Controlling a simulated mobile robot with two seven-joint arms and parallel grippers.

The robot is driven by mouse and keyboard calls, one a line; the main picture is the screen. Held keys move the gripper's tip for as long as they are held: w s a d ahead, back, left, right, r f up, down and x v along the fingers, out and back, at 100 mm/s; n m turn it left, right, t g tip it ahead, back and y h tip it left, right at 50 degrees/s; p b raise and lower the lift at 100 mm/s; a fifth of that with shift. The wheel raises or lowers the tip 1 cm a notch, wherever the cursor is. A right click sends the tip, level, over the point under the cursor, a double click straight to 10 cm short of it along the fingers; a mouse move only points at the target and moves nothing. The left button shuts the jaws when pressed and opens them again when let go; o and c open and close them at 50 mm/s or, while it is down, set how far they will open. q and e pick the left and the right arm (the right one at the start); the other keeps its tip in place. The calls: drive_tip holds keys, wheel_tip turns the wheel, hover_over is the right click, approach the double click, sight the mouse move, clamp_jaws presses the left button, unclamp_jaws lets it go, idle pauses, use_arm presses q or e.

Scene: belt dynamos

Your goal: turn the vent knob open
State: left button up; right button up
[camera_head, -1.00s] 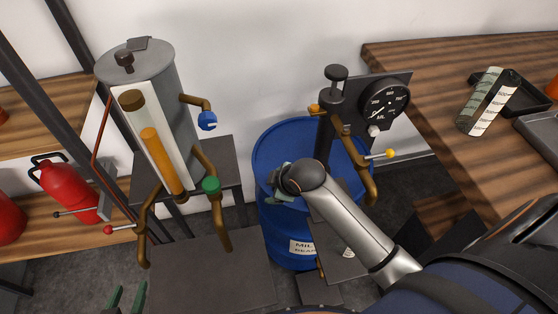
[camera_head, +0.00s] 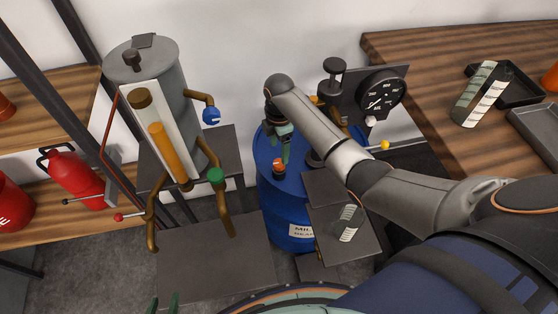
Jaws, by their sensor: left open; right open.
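A blue drum (camera_head: 287,200) stands in the middle of the view. On its lid is a small knob (camera_head: 279,164) with an orange-red top and a dark base; I cannot tell for sure that it is the vent knob. My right gripper (camera_head: 281,152) points down over the lid, open and empty, with its green fingers just above or behind this knob. Whether they touch it I cannot tell. My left gripper (camera_head: 165,303) shows only its green fingertips at the bottom edge, open, far from the drum.
A grey tank (camera_head: 150,65) with blue (camera_head: 211,116) and green (camera_head: 216,175) tap handles stands left of the drum. A pump with a gauge (camera_head: 381,100) is behind my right arm.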

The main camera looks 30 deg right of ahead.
sight(279, 163)
wheel_tip(279, 163, down, 7)
drive_tip(key=shift+r+b, duration=0.2)
drive_tip(key=shift+b, duration=0.45)
clamp_jaws()
